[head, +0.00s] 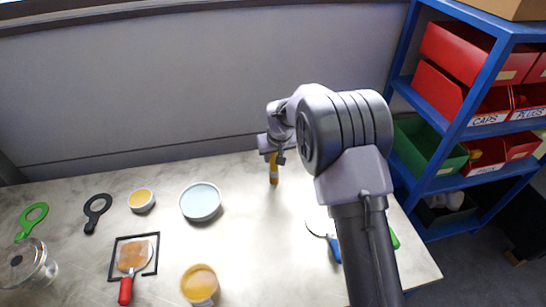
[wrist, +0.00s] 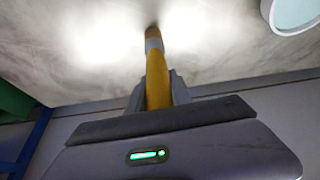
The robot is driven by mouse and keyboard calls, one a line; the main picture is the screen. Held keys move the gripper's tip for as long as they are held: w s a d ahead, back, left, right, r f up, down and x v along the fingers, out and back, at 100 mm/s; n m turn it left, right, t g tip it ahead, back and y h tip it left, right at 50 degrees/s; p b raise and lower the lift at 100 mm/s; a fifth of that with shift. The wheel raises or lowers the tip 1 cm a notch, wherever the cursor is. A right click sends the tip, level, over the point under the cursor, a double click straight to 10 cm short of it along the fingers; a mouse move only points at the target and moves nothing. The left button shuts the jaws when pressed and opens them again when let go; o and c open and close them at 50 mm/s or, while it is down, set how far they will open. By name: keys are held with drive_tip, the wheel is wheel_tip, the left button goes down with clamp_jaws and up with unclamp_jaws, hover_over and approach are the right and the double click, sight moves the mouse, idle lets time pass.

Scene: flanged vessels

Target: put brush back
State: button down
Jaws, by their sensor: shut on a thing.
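My gripper (head: 272,148) is shut on the yellow handle of a brush (head: 273,172), above the back middle of the table. In the wrist view the brush (wrist: 157,80) points away from my gripper (wrist: 157,98), with a grey band and a brownish tip at its far end. In the head view it hangs roughly upright, tip down. I cannot tell whether the tip touches the table. A red-handled tool with an orange-brown head (head: 132,256) lies across a black square outline (head: 113,262) at the front left.
A pale blue bowl (head: 200,203), a small yellow-filled dish (head: 141,201) and an orange-filled cup (head: 199,286) stand left of my arm. Black (head: 96,208) and green (head: 32,218) ring tools and a clear jar (head: 30,266) are farther left. A blue shelf (head: 462,120) with bins stands right.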

drive_tip(key=shift+f, duration=0.25)
drive_tip(key=c, duration=1.2)
unclamp_jaws()
drive_tip(key=shift+r, duration=0.1)
drive_tip(key=shift+o, duration=0.2)
drive_tip(key=shift+r, duration=0.1)
